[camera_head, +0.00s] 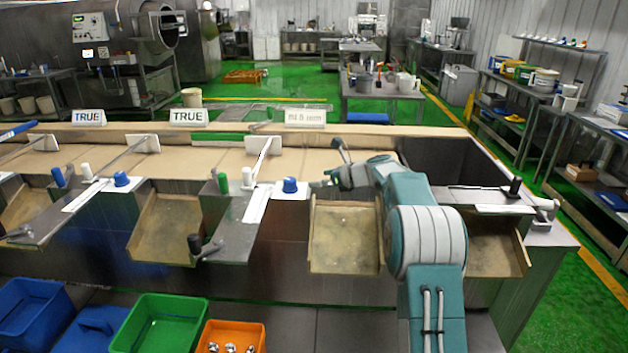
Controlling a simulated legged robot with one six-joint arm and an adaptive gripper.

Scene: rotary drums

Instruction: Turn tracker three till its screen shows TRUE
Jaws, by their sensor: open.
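Three small screens stand along the back ledge. The left screen (89,117) and the middle screen (188,117) read TRUE. The right screen (305,117) shows a number that seems to end in mm, too blurred to read surely. A blue knob (290,186) sits on a white plate in front of the right screen; it may be tracker three, though no label is legible. My gripper (328,183) is open, just right of this blue knob at about its height. A gap to the knob cannot be judged surely. My fingers are small and partly hidden by my wrist.
A white knob (247,177) and a green knob (223,183) stand left of the blue knob. A thin rod (262,158) slants behind them. Another blue knob (121,179) is further left.

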